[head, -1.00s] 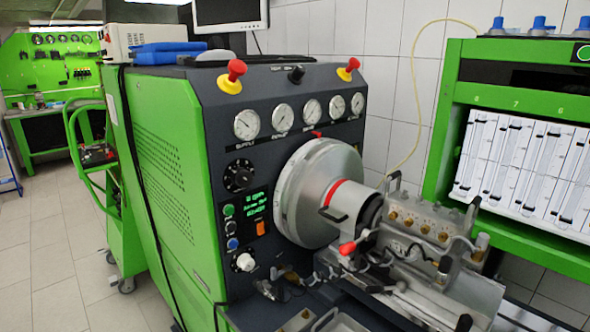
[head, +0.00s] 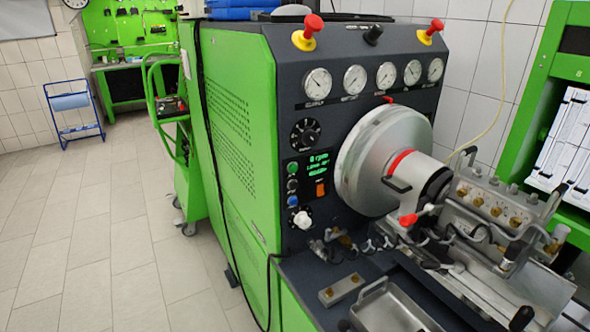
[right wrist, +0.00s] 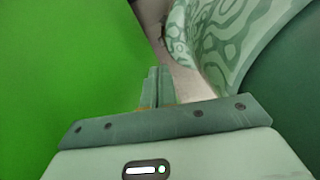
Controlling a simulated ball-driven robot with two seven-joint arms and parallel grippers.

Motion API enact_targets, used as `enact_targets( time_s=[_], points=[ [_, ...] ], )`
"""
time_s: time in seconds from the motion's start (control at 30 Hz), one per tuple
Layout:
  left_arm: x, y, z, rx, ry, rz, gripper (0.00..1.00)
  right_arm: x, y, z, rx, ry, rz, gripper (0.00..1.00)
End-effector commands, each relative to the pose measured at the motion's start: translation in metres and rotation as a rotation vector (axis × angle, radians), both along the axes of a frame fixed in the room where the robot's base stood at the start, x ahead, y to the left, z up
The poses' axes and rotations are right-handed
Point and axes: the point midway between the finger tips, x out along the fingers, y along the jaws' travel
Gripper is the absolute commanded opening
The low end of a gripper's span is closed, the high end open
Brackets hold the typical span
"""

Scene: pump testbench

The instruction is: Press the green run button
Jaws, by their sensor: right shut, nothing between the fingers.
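The green run button (head: 292,168) is the top one in a short column of buttons on the dark front panel of the test bench, left of a small lit display (head: 319,165). A dark button and a blue button (head: 292,201) sit below it. No gripper shows in the head view. My right gripper (right wrist: 158,75) shows in the right wrist view with its fingers together and nothing between them. A plain green surface (right wrist: 60,70) fills the left of that view. The button does not show there. My left gripper is not in view.
A large silver flywheel (head: 385,160) stands right of the panel. Two red-and-yellow emergency stops (head: 308,33) top the bench. A small metal block (head: 341,289) and a metal tray (head: 395,310) lie in front. Open tiled floor (head: 110,210) is at left.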

Motion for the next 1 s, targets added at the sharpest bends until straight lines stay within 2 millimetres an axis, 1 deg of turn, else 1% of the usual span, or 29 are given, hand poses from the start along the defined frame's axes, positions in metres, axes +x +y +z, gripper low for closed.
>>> enact_targets(
  time_s=[0.1,0.13,0.33,1.0],
  points=[
    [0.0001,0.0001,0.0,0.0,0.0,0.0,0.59,-0.0001,0.0,0.0,0.0,0.0,0.0,0.0],
    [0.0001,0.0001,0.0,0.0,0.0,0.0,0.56,-0.0001,0.0,0.0,0.0,0.0,0.0,0.0],
    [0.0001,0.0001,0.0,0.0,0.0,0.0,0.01,-0.0002,-0.0001,0.0,0.0,0.0,0.0,0.0],
    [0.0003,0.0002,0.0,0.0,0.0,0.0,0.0,-0.0003,-0.0002,0.0,0.0,0.001,0.0,0.0]
  ],
)
